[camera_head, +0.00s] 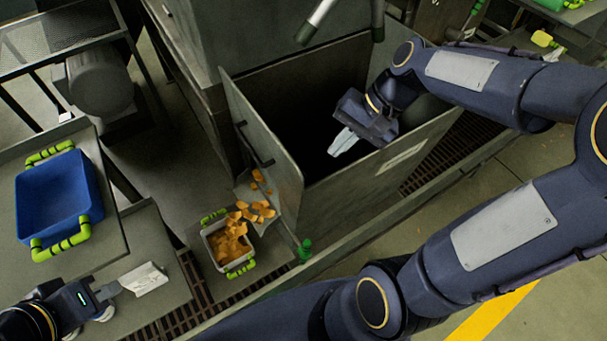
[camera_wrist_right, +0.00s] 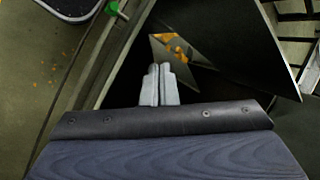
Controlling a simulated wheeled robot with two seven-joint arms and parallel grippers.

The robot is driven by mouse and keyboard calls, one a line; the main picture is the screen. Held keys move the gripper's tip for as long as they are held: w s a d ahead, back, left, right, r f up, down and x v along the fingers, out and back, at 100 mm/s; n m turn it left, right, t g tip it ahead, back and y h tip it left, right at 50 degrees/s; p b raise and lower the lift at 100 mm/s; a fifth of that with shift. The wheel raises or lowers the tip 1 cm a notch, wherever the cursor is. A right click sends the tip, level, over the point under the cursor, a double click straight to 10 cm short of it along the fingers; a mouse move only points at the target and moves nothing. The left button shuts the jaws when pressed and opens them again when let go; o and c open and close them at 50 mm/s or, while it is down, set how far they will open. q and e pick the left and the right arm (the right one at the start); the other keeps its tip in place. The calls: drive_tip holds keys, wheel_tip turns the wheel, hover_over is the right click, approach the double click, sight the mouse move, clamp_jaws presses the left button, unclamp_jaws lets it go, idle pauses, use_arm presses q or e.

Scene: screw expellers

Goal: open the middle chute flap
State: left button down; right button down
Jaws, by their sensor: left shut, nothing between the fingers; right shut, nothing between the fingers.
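A grey chute flap (camera_head: 262,150) with a dark bar handle (camera_head: 254,146) stands upright at the left end of a metal chute box. I take it for the middle flap. In the right wrist view the dark panel (camera_wrist_right: 225,35) at the right looks like this flap, with a gap beside it showing orange pieces. My right gripper (camera_head: 343,142) is shut and empty over the box's dark opening, right of the flap and apart from it. Its shut fingertips show in the right wrist view (camera_wrist_right: 160,72).
The box's front wall (camera_head: 385,165) carries a pale label. A bin of orange pieces (camera_head: 230,245) stands below the flap, with loose pieces (camera_head: 258,209) behind it. A blue tray (camera_head: 62,195) with green handles rests at the left. A green knob (camera_head: 305,248) stands near the flap's lower end.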

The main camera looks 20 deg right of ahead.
drive_tip(key=w+d+f+m+g+y, duration=0.1)
drive_tip(key=w+d+f+m, duration=0.2)
drive_tip(key=f, duration=0.5)
drive_tip(key=w+d+f+m+g+y, duration=0.1)
drive_tip(key=w+d+f+m+g, duration=0.1)
drive_tip(key=w+f+m, duration=0.3)
wheel_tip(320, 180, down, 4)
drive_tip(key=w+d, duration=0.1)
drive_tip(key=w, duration=0.1)
drive_tip(key=shift+w+d+y, duration=0.3)
drive_tip(key=shift+w, duration=0.05)
drive_tip(key=s+a+f+p, duration=0.1)
drive_tip(key=a+f, duration=0.4)
drive_tip(key=a, duration=0.5)
drive_tip(key=shift+s+a, duration=0.2)
